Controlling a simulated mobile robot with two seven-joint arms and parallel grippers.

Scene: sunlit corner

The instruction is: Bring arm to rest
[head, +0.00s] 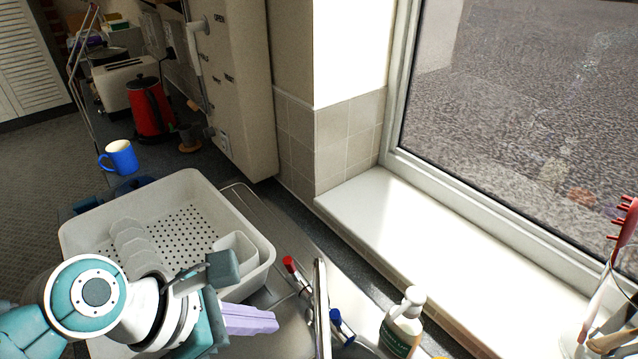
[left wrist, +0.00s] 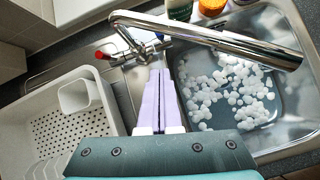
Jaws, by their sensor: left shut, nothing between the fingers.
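My left arm comes in from the lower left of the head view, in front of the dish rack. My left gripper (head: 250,319) has pale purple fingers pointing right, toward the tap. In the left wrist view the two fingers of my left gripper (left wrist: 158,100) lie together with nothing between them, so it is shut and empty. They point toward the base of the tap (left wrist: 210,35); whether they touch it I cannot tell. My right gripper is in neither view.
A white dish rack (head: 90,222) stands on the drainer. The sink (left wrist: 290,110) holds white foam. A soap bottle (head: 402,322) stands by the window sill (head: 400,225). A blue mug (head: 122,157) and a red kettle (head: 150,110) stand further back.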

